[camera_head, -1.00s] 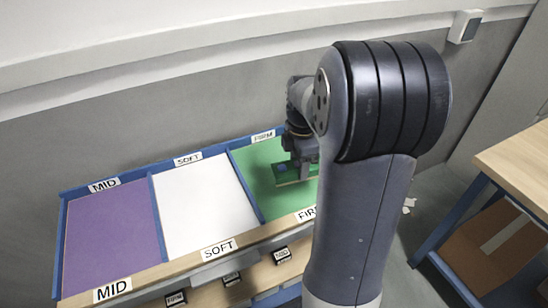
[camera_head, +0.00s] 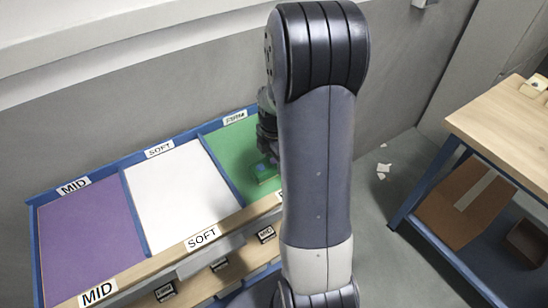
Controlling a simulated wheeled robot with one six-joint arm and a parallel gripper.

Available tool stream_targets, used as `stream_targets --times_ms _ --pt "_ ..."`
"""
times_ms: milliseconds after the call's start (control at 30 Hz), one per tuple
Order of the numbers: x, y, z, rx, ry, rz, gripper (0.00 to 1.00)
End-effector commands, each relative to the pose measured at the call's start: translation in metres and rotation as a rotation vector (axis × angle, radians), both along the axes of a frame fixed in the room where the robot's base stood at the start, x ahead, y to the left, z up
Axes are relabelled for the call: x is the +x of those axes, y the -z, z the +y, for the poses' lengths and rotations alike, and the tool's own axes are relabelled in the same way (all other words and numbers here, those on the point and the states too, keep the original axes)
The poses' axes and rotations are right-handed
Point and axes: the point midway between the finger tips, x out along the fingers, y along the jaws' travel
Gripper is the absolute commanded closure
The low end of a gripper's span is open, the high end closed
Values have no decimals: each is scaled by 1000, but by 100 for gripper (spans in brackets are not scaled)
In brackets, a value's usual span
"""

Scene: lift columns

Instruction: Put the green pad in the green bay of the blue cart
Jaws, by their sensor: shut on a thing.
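The blue cart (camera_head: 36,262) stands at the left against the wall, with three bays. Its green bay (camera_head: 229,150), labelled FIRM, is the right one, and its right part is hidden behind my arm. My gripper (camera_head: 267,153) is over this bay, partly hidden by my arm. It is shut on the green pad (camera_head: 265,180), which shows a blue patch on top. The pad appears within the bay's outline. I cannot tell whether it touches the bay floor.
The purple bay (camera_head: 88,235) and white bay (camera_head: 178,195) look empty. Small labelled blocks (camera_head: 266,234) sit on the cart's lower front ledge. A wooden table (camera_head: 500,125) with a lower shelf stands at the right. White scraps (camera_head: 383,170) lie on the open floor between.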

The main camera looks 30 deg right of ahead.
Motion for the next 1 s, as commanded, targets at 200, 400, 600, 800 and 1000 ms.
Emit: stream_targets --times_ms 200,400,600,800,1000 --pt "1 0 0 -1 0 -3 87" --pt "0 3 0 -1 0 -2 43" --pt "0 2 0 -1 0 -2 26" --pt "0 2 0 -1 0 -2 26" --pt "1 -10 0 -3 0 -6 26"
